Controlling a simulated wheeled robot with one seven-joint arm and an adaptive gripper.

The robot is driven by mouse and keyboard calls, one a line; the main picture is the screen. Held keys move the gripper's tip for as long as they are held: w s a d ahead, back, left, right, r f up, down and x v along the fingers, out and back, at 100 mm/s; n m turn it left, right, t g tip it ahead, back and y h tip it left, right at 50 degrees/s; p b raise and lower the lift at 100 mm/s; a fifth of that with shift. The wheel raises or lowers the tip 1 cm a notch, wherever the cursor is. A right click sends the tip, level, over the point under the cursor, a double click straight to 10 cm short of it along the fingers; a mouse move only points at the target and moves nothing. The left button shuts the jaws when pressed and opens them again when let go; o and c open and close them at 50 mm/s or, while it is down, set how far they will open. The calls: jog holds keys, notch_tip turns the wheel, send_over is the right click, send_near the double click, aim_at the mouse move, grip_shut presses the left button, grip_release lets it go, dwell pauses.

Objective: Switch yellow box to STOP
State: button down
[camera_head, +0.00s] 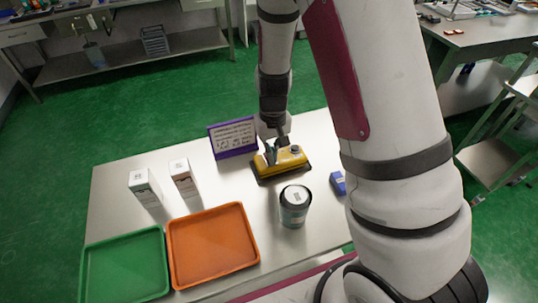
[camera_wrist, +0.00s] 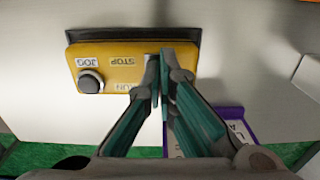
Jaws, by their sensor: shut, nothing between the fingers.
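The yellow box (camera_head: 290,163) sits on a dark base on the table, in front of the purple-framed sign. In the wrist view the yellow box (camera_wrist: 112,48) shows upside-down labels STOP (camera_wrist: 123,61), JOG (camera_wrist: 87,62) and a partly hidden RUN (camera_wrist: 128,87). A round grey knob or button (camera_wrist: 90,83) is at its left end. My gripper (camera_head: 270,157) is shut and empty, pointing down at the box. In the wrist view my gripper's fingertips (camera_wrist: 166,55) overlap the right part of the box, right of STOP. They hide what lies behind them; contact cannot be told.
The purple-framed sign (camera_head: 232,138) stands close behind the box. A dark round can (camera_head: 294,208) and a blue item (camera_head: 338,183) are in front. Two white cartons (camera_head: 145,188), an orange tray (camera_head: 212,245) and a green tray (camera_head: 124,268) are to the left.

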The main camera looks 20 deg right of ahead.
jog(key=shift+f, duration=0.35)
jog(key=shift+r, duration=0.1)
jog(key=shift+r+p, duration=1.6)
jog(key=shift+r, duration=1.85)
jog(key=shift+r, duration=0.15)
jog(key=s+r+t, duration=0.1)
jog(key=s+r, duration=0.3)
jog(key=r, duration=0.4)
jog(key=s+r+t+y, duration=0.1)
jog(key=s+r, duration=0.4)
jog(key=r, duration=0.3)
jog(key=s+r+t, duration=0.2)
jog(key=s+r, duration=0.2)
jog(key=r, duration=0.4)
jog(key=s+r+t+h, duration=0.1)
jog(key=s+r, duration=0.2)
jog(key=s, duration=0.7)
jog(key=shift+r+t, duration=0.3)
